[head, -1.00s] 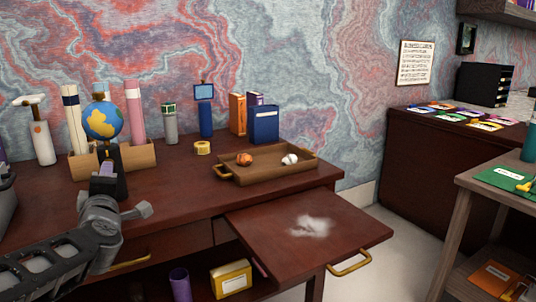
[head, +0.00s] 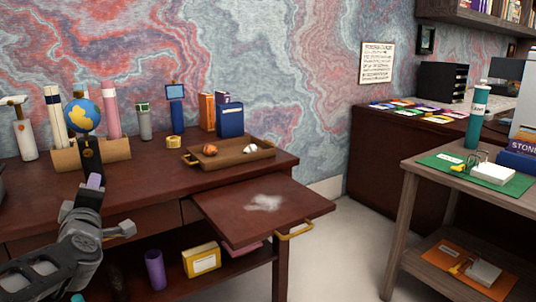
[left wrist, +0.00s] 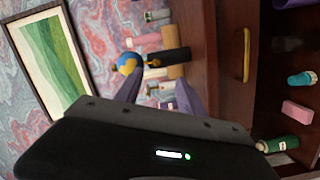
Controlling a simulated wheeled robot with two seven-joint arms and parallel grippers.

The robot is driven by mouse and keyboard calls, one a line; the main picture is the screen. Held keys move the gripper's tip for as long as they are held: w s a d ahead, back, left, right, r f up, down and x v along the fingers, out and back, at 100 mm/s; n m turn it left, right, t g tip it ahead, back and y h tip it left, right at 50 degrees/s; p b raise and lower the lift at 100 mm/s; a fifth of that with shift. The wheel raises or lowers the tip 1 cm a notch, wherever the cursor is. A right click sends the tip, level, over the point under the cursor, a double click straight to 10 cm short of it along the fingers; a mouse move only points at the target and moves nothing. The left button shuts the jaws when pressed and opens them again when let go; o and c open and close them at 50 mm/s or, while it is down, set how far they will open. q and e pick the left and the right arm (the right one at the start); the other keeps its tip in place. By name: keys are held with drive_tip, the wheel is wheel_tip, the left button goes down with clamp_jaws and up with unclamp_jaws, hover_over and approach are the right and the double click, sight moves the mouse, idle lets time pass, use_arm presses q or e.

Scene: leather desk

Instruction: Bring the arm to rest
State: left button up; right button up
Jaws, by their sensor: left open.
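My left gripper (head: 93,183) is at the lower left of the head view, in front of the dark leather desk (head: 150,178). Its purple fingers point up towards the globe (head: 82,116), and it looks empty. In the left wrist view, my two purple fingers (left wrist: 160,92) stand apart with nothing held between them. The globe also shows there (left wrist: 128,63), beyond the fingers. My right gripper is in neither view.
The wooden tray (head: 230,156) holds a few small items. A pulled-out desk board (head: 255,222) carries a white powdery patch. A yellow box (head: 201,260) and a purple cup (head: 155,270) stand on the shelf below. A side table (head: 415,168) is at right, with clear floor between.

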use_arm(q)
drive_tip(key=d+f+m+g+h, duration=0.2)
drive_tip(key=d+f+m+h, duration=0.3)
drive_tip(key=f, duration=0.7)
drive_tip(key=s+d+f+m+g+h, duration=0.1)
drive_tip(key=d+f+m+g, duration=0.15)
drive_tip(key=d+f, duration=0.7)
drive_tip(key=d+f+m+g+h, duration=0.1)
drive_tip(key=d+f+m+h, duration=0.25)
drive_tip(key=f, duration=1.15)
drive_tip(key=s+d+f+m+g+h, duration=0.1)
drive_tip(key=s+d+f+m+g, duration=0.15)
drive_tip(key=s+d+f, duration=0.5)
drive_tip(key=s+d+f+m+g+h, duration=0.1)
drive_tip(key=s+d+f+g, duration=0.3)
drive_tip(key=s+f, duration=0.65)
drive_tip(key=s+d+f+m+g+h, duration=0.1)
drive_tip(key=s+d+f+m+g, duration=0.15)
drive_tip(key=s+d+f, duration=0.6)
wheel_tip(320, 180, up, 30)
drive_tip(key=s+a+p, duration=0.2)
drive_tip(key=p, duration=2.5)
drive_tip(key=shift+s+f, duration=0.2)
drive_tip(key=shift+s, duration=0.15)
